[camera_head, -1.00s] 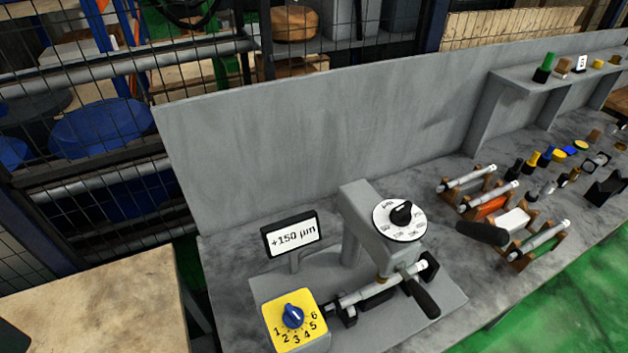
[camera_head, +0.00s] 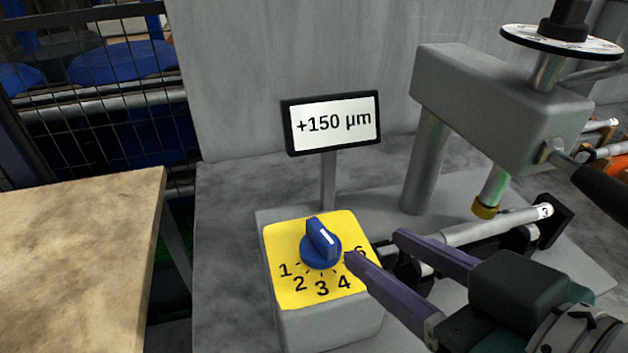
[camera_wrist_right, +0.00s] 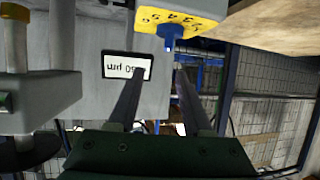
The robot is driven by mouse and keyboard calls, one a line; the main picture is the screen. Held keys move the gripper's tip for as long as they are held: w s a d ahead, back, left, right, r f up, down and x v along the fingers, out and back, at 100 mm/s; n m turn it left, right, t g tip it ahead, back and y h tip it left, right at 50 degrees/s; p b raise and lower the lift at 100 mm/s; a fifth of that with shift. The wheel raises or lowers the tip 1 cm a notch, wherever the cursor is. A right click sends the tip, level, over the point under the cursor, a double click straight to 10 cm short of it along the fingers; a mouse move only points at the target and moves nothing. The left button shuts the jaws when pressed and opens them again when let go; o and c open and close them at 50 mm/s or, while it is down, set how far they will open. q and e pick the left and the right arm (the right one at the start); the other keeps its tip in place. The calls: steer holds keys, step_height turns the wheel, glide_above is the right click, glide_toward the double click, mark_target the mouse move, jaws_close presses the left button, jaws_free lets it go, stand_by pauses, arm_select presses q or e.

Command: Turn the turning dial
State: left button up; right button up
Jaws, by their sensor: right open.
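The blue turning dial (camera_head: 321,243) sits on the yellow numbered face (camera_head: 280,243) of a grey box, with a white mark on its raised grip. My right gripper (camera_head: 372,245) is open, coming in from the right. One purple finger reaches close to the right side of the dial, over the number 5; whether it touches I cannot tell. The dial also shows upside down in the right wrist view (camera_wrist_right: 170,32), beyond the space between the two fingers (camera_wrist_right: 155,75). My left gripper is not in view.
A display (camera_head: 333,122) reading +150 µm stands behind the box. A grey grinder head (camera_head: 500,90) with a black-knobbed disc (camera_head: 560,40) and a horizontal shaft (camera_head: 495,226) lie to the right. A wooden table (camera_head: 75,250) is at left; a grey wall stands behind.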

mark_target(332, 243)
steer(key=shift+n+y, duration=0.3)
steer(key=shift+y, duration=0.2)
steer(key=x, duration=0.3)
steer(key=f+b+x, duration=0.1)
steer(key=x, duration=0.3)
steer(key=s+f+b+x, duration=0.1)
steer(key=x, duration=0.3)
steer(key=shift+w+a, duration=0.15)
steer(key=shift+a, duration=0.1)
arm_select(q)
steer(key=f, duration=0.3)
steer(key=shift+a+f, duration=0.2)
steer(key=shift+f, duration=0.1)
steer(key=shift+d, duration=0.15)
arm_select(e)
steer(key=shift+f, duration=0.1)
jaws_close()
